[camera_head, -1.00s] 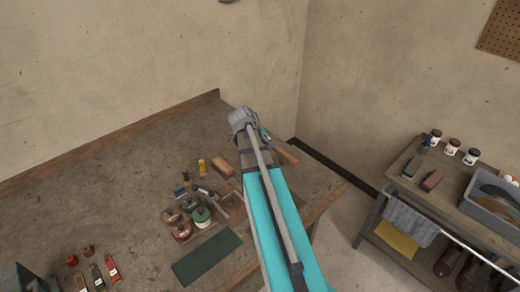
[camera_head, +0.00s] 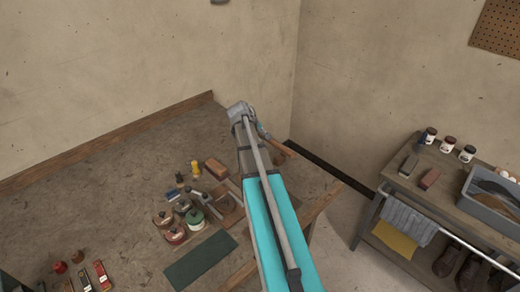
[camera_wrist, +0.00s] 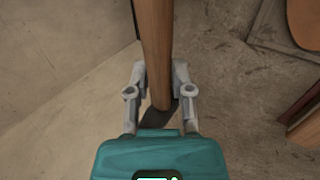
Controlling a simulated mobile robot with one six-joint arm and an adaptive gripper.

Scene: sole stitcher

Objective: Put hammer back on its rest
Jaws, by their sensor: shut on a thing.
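The hammer's wooden handle (camera_wrist: 153,45) runs between the fingers of my gripper (camera_wrist: 154,92) in the wrist view, and the gripper is shut on it. A dark part (camera_wrist: 158,118), perhaps the hammer head, shows at the handle's lower end and is partly hidden. In the head view, the brown handle (camera_head: 280,147) sticks out to the right of my arm near the table's right edge, and my arm hides most of the gripper. I cannot tell for sure which thing is the hammer's rest.
The workbench (camera_head: 100,180) holds several round tins (camera_head: 175,235), a wooden block (camera_head: 216,167) and a dark green mat (camera_head: 200,260). A shelf cart (camera_head: 440,190) with jars and a grey bin (camera_head: 492,205) stands right. Bare floor lies between.

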